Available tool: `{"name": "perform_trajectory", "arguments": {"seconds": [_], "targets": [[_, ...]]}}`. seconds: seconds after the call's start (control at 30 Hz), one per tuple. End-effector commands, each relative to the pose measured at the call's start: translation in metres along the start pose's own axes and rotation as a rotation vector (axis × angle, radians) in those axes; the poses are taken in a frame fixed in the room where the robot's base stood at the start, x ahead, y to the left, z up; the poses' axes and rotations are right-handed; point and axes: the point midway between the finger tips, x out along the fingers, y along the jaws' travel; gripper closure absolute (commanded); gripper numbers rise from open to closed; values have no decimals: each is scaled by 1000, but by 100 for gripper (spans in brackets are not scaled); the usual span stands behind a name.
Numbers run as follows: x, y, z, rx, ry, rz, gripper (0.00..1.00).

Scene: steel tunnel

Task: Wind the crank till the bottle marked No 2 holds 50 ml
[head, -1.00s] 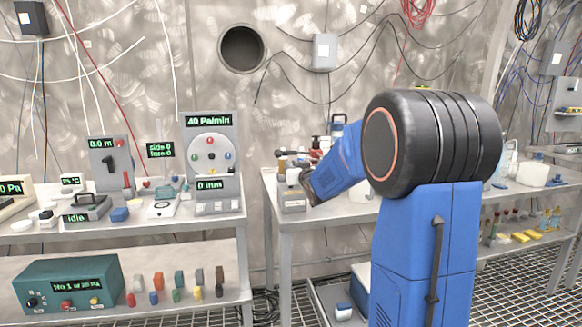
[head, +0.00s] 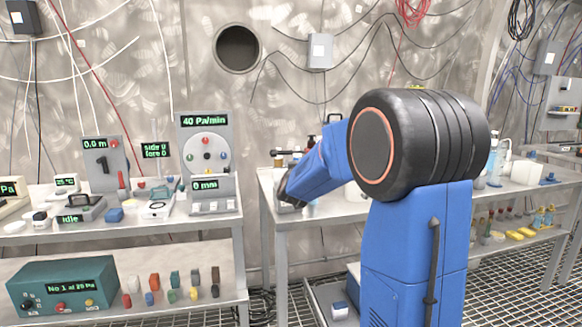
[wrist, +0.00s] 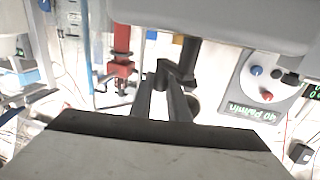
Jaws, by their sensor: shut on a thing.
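In the wrist view my gripper (wrist: 165,82) is shut on a black crank handle (wrist: 178,72). The black crank arm (wrist: 190,54) runs from the handle to a pale grey body (wrist: 220,22) along the picture's top edge. In the head view the end of my arm (head: 292,188) is over the left end of the middle bench, and my fingers are hidden there. A dark bar with a knob (head: 277,153) shows just above the arm. I cannot make out a bottle marked No 2 or any liquid level; my arm hides part of that bench.
The left bench (head: 215,222) holds several instruments, including a "40 Pa/min" panel (head: 205,121), which also shows upside down in the wrist view (wrist: 262,98). A teal box (head: 65,285) and small coloured blocks are on its lower shelf. Red and blue parts are close to my gripper in the wrist view.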

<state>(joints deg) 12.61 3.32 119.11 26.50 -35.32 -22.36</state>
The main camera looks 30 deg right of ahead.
Motion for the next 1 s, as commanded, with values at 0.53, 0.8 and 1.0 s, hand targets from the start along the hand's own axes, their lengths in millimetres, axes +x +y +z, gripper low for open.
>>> {"name": "perform_trajectory", "arguments": {"seconds": [0.53, 0.8, 1.0], "targets": [[0, 0, -1, 0, 1, 5, 77], [0, 0, 0, 0, 1, 3, 77], [1, 0, -1, 0, 2, -30, 77]]}}
